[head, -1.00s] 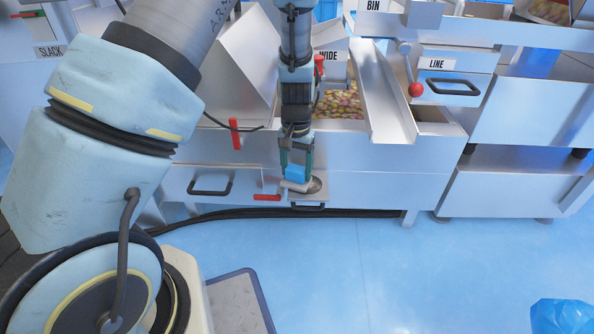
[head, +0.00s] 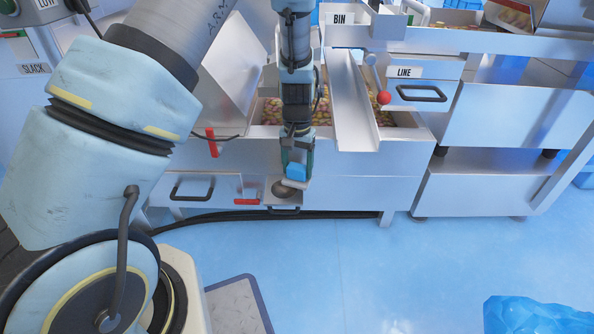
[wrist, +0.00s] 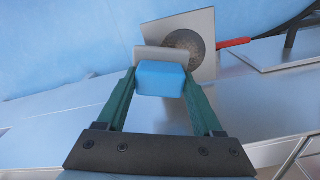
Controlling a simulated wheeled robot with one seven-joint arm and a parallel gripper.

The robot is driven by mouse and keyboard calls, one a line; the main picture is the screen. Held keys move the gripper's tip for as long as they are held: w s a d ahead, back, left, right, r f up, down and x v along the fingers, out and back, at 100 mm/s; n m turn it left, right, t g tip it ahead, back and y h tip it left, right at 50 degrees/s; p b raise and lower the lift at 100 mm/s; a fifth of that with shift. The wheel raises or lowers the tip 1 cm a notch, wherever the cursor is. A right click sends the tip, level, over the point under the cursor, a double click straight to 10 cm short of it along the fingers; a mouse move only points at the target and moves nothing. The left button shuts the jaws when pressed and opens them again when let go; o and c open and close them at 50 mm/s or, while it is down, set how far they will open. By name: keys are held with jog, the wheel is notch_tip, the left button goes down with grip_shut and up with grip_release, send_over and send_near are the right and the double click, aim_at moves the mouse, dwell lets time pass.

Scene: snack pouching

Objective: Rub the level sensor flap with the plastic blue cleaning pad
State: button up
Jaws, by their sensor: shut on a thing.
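My gripper (head: 297,160) points down at the front of the metal machine, its green fingers shut on the blue cleaning pad (head: 296,171). In the wrist view the pad (wrist: 163,78) is a blue block between the fingertips, with a thin grey plate (wrist: 160,54) at its far side. The level sensor flap (head: 281,200) is a small light metal plate with a dark round disc. The pad is at the disc's upper right in the head view. In the wrist view the grey plate overlaps the flap (wrist: 204,22) beside the disc; I cannot tell if they touch.
A red lever (head: 246,202) sticks out left of the flap. A black drawer handle (head: 190,190) is further left, and a red-tipped handle (head: 212,142) stands above. Black cables (head: 240,215) run beneath the machine. The blue floor in front is mostly open; a blue bag (head: 535,314) lies lower right.

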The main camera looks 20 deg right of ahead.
aim_at(297, 166)
jog(key=shift+r+p, duration=2.35)
jog(key=shift+r, duration=0.35)
jog(key=shift+a, duration=0.1)
